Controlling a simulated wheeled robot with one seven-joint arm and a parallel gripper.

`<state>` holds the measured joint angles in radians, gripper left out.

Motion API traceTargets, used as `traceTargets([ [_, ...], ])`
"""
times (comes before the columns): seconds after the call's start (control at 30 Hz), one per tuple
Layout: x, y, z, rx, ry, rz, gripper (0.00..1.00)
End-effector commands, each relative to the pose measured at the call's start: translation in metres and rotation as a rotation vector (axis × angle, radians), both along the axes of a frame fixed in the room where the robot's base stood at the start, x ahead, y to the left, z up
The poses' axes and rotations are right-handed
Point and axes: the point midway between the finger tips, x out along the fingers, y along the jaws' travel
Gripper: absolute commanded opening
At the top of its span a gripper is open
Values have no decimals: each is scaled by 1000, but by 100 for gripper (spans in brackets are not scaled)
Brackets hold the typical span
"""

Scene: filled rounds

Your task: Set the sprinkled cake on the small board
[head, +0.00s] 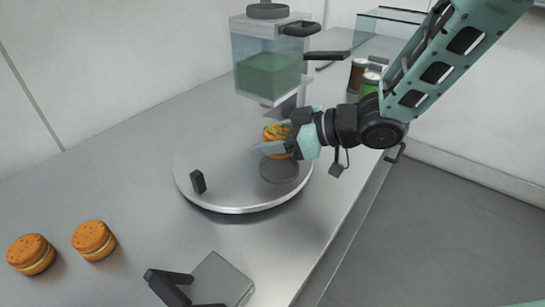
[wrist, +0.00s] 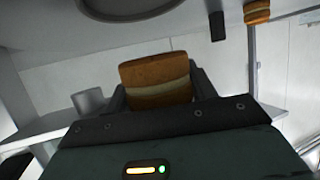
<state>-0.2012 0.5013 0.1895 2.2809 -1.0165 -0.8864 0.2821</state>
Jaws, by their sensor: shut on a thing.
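The sprinkled cake (head: 276,131), orange-brown with green bits on top, is between the fingers of my gripper (head: 273,146), over the far right part of the round turntable (head: 230,185). In the wrist view the cake (wrist: 155,80) shows its pale filling band, with a finger on each side. My gripper is shut on it. The cake appears to be above the turntable's dark round pad (head: 279,170); the exact gap cannot be told. A grey square plate with black parts (head: 225,278) lies at the front; I cannot tell whether it is the small board.
Two plain filled cakes (head: 32,254) (head: 94,240) sit at the left of the counter. A dispenser (head: 268,72) with green contents stands behind the turntable, close to my gripper. A black knob (head: 198,182) rises from the turntable. Jars (head: 357,75) stand behind my arm.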

Motion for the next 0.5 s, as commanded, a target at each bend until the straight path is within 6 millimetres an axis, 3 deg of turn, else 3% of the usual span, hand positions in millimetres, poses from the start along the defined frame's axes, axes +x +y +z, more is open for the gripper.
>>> traceTargets([
  [0.23,0,0,-38,-2,4,1,46],
  [0.5,0,0,-46,-1,-2,1,46],
])
